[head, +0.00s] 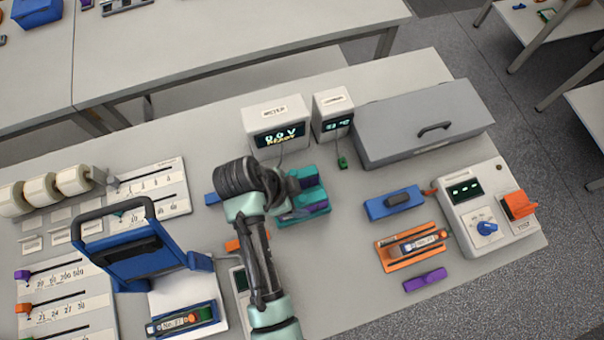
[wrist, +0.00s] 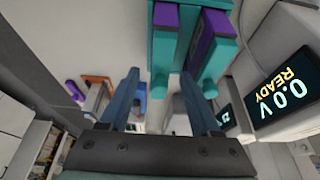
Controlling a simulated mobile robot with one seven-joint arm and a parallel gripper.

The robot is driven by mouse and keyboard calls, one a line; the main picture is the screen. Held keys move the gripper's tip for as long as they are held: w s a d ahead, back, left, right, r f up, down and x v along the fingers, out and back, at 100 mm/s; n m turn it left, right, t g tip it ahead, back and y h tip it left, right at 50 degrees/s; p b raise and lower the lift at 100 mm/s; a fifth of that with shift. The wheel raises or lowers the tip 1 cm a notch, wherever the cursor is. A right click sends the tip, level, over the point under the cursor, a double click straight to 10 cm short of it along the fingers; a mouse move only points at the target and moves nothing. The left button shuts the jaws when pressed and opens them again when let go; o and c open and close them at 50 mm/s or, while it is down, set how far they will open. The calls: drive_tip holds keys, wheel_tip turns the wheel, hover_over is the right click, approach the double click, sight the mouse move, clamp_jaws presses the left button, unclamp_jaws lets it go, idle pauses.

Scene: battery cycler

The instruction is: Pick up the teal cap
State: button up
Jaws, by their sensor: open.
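A teal holder with teal and purple parts (head: 318,207) sits on the bench in the head view, just right of my gripper. A teal block (head: 306,177) shows at its back; I take it for the teal cap, but cannot clearly separate it from the holder. In the wrist view the teal holder (wrist: 177,50) fills the top middle, with purple parts on two teal prongs. My gripper (wrist: 161,100) is open, with nothing seen between its two fingers. The fingers are apart in front of the holder. In the head view my arm hides part of the holder's left side.
A meter reading 0.0 V READY (head: 278,127) stands close behind the holder, with a smaller meter (head: 333,116) beside it. A grey lidded box (head: 420,130) is at back right. A blue tray (head: 380,209), orange tray (head: 393,262) and purple cap (head: 425,280) lie to the right.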

sight(297, 202)
clamp_jaws()
idle(0.4)
wheel_tip(297, 202, up, 10)
drive_tip(key=shift+b, duration=0.3)
